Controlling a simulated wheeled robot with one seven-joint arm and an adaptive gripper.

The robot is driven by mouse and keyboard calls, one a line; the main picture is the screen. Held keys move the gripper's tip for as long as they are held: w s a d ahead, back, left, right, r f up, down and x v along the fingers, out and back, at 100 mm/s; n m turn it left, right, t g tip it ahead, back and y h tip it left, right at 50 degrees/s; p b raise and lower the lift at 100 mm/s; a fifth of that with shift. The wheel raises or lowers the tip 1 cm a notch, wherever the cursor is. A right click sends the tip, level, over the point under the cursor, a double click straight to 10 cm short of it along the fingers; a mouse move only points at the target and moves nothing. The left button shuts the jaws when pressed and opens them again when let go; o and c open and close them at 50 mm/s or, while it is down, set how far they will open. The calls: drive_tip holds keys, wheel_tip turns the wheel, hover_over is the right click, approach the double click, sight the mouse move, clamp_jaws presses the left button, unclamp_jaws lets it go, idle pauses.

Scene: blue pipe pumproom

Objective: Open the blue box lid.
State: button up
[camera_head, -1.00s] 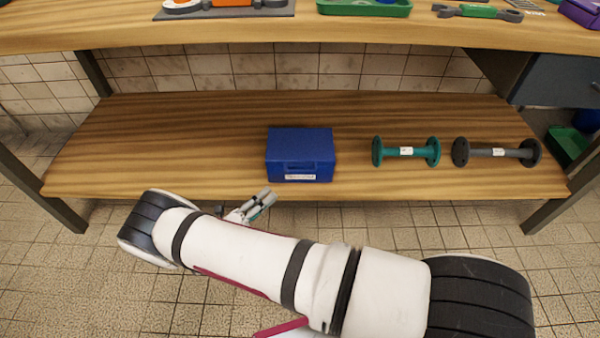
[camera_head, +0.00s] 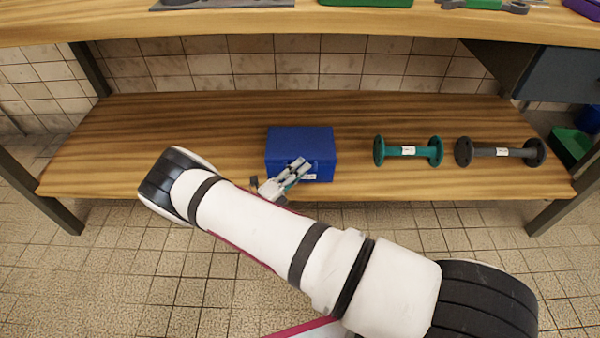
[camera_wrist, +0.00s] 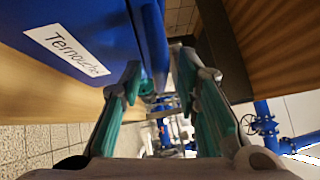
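The blue box (camera_head: 300,143) sits on the lower wooden shelf with its lid closed. My gripper (camera_head: 298,168) is at the box's front face and hides part of its handle and white label. In the wrist view the blue box (camera_wrist: 75,22) fills the upper left, with its white label showing handwriting. My gripper (camera_wrist: 160,78) is open there, its two teal-padded fingers apart. A blue protruding strip of the box (camera_wrist: 152,40), perhaps the lid edge or handle, lies between the fingertips. I cannot tell whether either finger touches it.
A teal flanged pipe piece (camera_head: 408,151) and a dark grey one (camera_head: 499,152) lie on the shelf right of the box. The upper tabletop (camera_head: 300,25) overhangs the shelf. The shelf (camera_head: 160,135) is clear left of the box.

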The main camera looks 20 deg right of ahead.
drive_tip(key=shift+w+d, duration=0.1)
drive_tip(key=shift+d, duration=0.05)
clamp_jaws()
drive_tip(key=shift+r, duration=0.1)
